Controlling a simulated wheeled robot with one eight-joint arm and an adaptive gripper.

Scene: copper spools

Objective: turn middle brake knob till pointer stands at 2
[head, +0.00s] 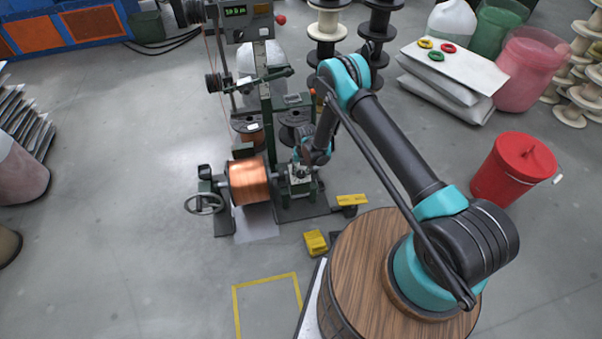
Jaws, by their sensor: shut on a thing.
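My gripper (299,168) is small in the head view, low on the right side of the green winding machine (267,115). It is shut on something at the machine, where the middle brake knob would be. The knob, its pointer and its scale are hidden behind my gripper and wrist or too small to read. A large copper-wound spool (249,181) sits just left of my gripper. Darker spools (292,137) show on the machine just above it.
A handwheel (204,204) is at the machine's left. A yellow block (315,243) and a yellow pedal (352,200) lie near its base. A red bucket (514,168) and stacked sacks (446,73) stand right. The grey floor at left is largely clear.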

